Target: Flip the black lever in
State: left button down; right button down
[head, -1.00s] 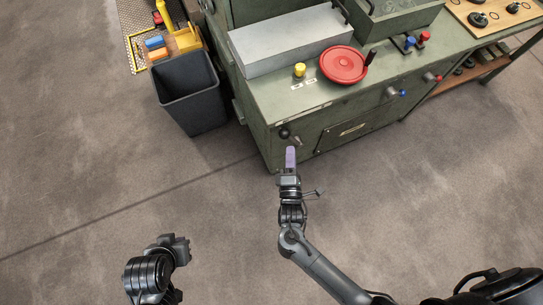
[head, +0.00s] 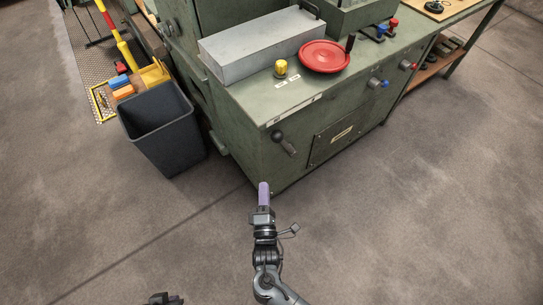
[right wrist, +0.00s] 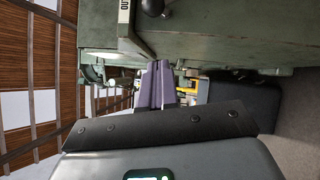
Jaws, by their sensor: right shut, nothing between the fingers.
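The black lever (head: 285,143) is on the green cabinet's front face near its left corner. Its round black knob is at the upper left, and its arm slants down right to a pivot. My left gripper (head: 164,299) is mostly cut off at the bottom edge.
The green cabinet (head: 262,100) carries a grey metal block (head: 262,52), a yellow knob (head: 281,68) and a red handwheel (head: 325,56). A dark bin (head: 160,128) stands left. The floor in front is clear.

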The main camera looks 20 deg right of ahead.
jog(key=shift+w+d, duration=0.1)
jog(key=shift+d, duration=0.1)
jog(key=d+b+x, duration=0.1)
jog(key=b+x, duration=0.1)
jog(key=x, duration=0.4)
jog(key=s+d+b+x, duration=0.1)
jog(key=b+x, duration=0.2)
jog(key=x, duration=0.3)
jog(key=shift+w+d+r, duration=0.4)
jog(key=shift+r, duration=0.05)
